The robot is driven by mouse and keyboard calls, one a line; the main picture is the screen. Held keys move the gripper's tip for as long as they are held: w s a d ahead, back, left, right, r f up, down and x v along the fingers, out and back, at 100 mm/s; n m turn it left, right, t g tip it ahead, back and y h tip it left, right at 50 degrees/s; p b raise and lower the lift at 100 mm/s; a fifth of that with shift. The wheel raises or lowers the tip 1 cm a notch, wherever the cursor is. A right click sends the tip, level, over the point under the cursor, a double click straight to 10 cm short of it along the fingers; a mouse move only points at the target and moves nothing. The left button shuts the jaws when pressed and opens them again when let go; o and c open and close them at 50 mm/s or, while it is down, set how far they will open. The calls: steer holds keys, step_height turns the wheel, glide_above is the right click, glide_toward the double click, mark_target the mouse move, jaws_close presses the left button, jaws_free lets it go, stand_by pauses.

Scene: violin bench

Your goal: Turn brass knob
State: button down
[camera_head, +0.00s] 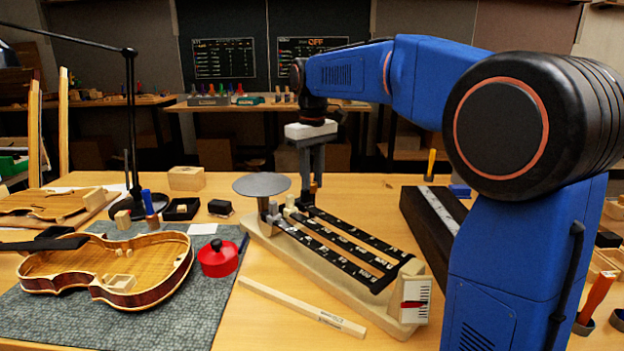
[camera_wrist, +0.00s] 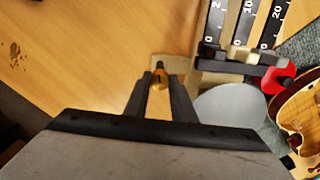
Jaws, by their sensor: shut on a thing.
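The brass knob (camera_wrist: 160,80) shows between my two fingertips in the wrist view, near the end of a beam balance. In the head view only a small brownish part of the knob (camera_head: 313,187) shows below my fingers. My gripper (camera_head: 312,178) points straight down and is shut on the knob; it also shows in the wrist view (camera_wrist: 160,75). The balance has a pale wooden base (camera_head: 270,243), black number-marked beams (camera_head: 345,240) and a round grey pan (camera_head: 262,184) left of my gripper. The fingers hide much of the knob.
A violin body (camera_head: 100,270) lies on a grey mat (camera_head: 180,325) at the left, beside a red lidded pot (camera_head: 218,258). A wooden strip (camera_head: 300,306) lies in front of the balance. A long black case (camera_head: 430,215) stands to the right. A lamp (camera_head: 131,130) rises at the left.

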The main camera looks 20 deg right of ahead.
mark_target(312, 183)
steer(key=shift+n, duration=0.5)
steer(key=c, duration=1.5)
jaws_free()
steer(key=shift+r, duration=0.1)
step_height(312, 183, up, 17)
steer(key=shift+r, duration=0.15)
